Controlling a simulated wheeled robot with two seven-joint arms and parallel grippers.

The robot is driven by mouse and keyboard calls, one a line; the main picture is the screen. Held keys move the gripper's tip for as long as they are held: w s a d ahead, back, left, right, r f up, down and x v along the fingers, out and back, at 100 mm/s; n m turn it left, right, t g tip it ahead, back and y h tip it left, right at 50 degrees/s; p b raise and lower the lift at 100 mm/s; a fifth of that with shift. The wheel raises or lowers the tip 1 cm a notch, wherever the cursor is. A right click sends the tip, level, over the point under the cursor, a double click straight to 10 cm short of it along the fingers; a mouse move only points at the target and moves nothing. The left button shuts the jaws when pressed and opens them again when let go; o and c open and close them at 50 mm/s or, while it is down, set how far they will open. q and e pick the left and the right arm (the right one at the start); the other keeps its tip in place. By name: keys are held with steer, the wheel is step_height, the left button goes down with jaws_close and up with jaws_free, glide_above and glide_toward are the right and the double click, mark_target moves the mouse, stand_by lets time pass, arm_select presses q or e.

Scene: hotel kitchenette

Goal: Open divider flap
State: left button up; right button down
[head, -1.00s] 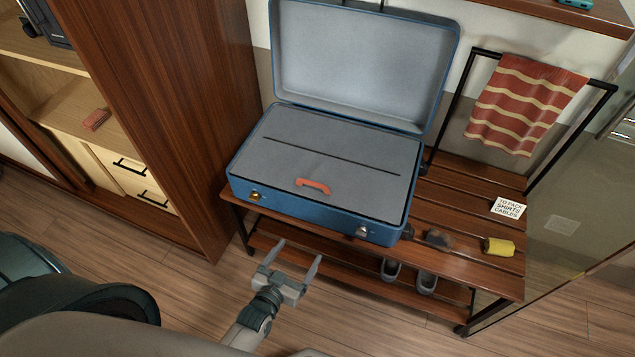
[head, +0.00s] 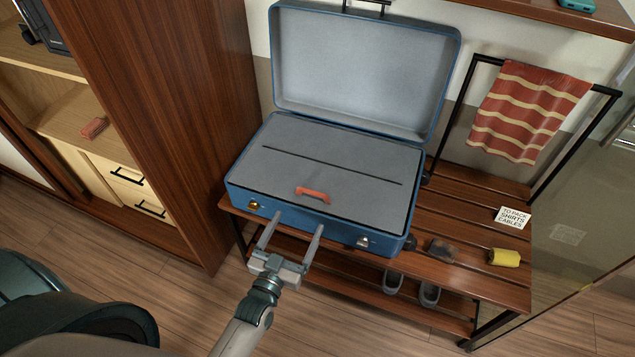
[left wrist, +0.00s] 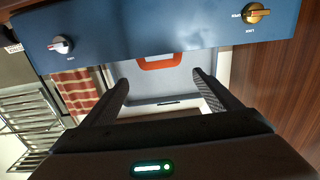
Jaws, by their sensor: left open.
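The blue suitcase (head: 300,217) stands on a slatted wooden rack with its lid (head: 360,70) raised. A grey divider flap (head: 345,165) lies flat and closed across its inside, with a dark slit along it and an orange-red handle (head: 313,194) near the front edge. In the left wrist view, the handle (left wrist: 160,62) shows between the fingers, beyond the suitcase front (left wrist: 150,30). My left gripper (head: 291,232) is open and empty. In the head view its fingertips overlap the suitcase's front wall, short of the handle; contact cannot be told. My right gripper is not visible.
A brass latch (head: 253,205) and a silver latch (head: 363,241) sit on the suitcase front. On the rack's right are a dark item (head: 440,250), a yellow roll (head: 504,257) and a note card (head: 513,217). A striped towel (head: 530,110) hangs behind. A wooden cabinet stands left.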

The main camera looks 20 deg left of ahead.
mark_target(318, 189)
arm_select(q)
steer(key=w+p, duration=0.1)
steer(key=w, duration=1.4)
steer(key=shift+d, duration=0.1)
steer(key=shift+w, duration=0.6)
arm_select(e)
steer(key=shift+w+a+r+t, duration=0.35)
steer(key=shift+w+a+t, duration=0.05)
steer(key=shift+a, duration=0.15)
